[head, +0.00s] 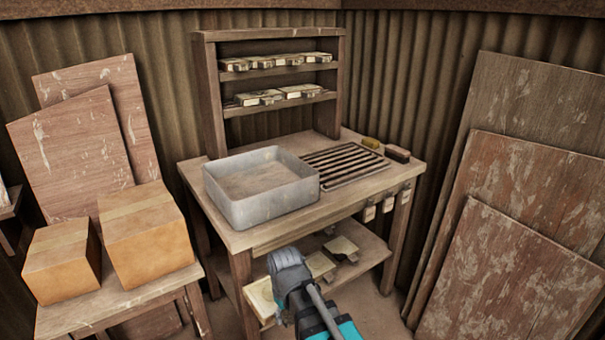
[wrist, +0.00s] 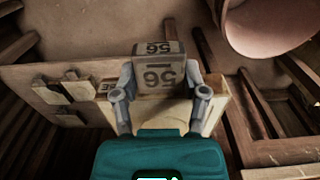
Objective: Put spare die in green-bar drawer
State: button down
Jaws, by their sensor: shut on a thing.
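My gripper (wrist: 160,98) is shut on a block-shaped die (wrist: 158,72) marked 56, with a finger on each side of it. In the head view my gripper (head: 285,262) is in front of the workbench, by its lower shelf. The die is hidden there behind my gripper and wrist. I cannot make out a green bar or the drawer that bears one in either view.
The workbench (head: 228,232) carries a grey metal tray (head: 262,218) and a slatted rack (head: 345,165). Several pale dies (head: 342,248) lie on the lower shelf (head: 375,262). More fill the upper shelves (head: 280,107). Cardboard boxes (head: 146,236) stand left, boards (head: 510,240) lean right.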

notch_tip(320, 180, up, 28)
jog(key=p, duration=2.7)
jog(key=shift+a, duration=0.1)
